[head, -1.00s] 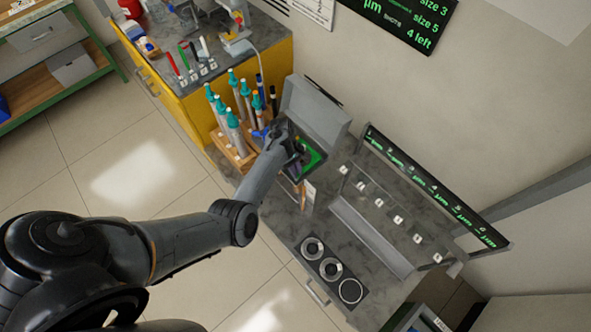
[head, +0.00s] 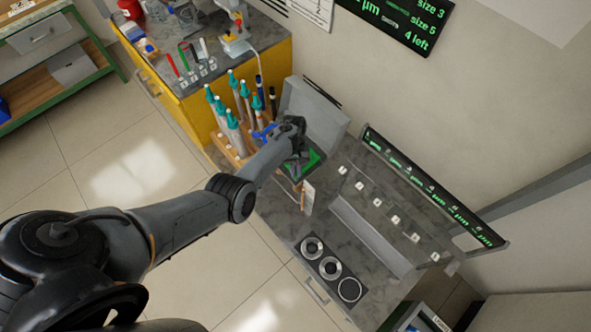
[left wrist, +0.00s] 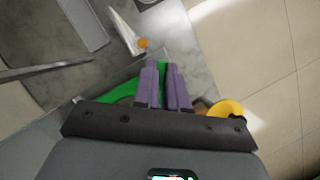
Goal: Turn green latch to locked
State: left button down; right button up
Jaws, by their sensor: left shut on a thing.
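A grey box (head: 318,112) with its lid raised stands on the grey counter, with a green part (head: 314,160) at its front. My left gripper (head: 300,172) is over this green part and hides much of it. In the left wrist view, the green part (left wrist: 118,92) runs behind the purple fingertips of my left gripper (left wrist: 162,68). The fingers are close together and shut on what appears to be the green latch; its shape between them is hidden. Whether the latch is locked cannot be told. My right gripper is out of view.
A wooden rack (head: 236,158) of teal-capped tools stands close to the left of the box. The wall is behind.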

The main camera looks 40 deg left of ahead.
pick_arm(q)
jog(key=shift+m+y, duration=0.5)
jog(key=shift+m, duration=0.7)
jog(key=c, duration=1.2)
grip_release()
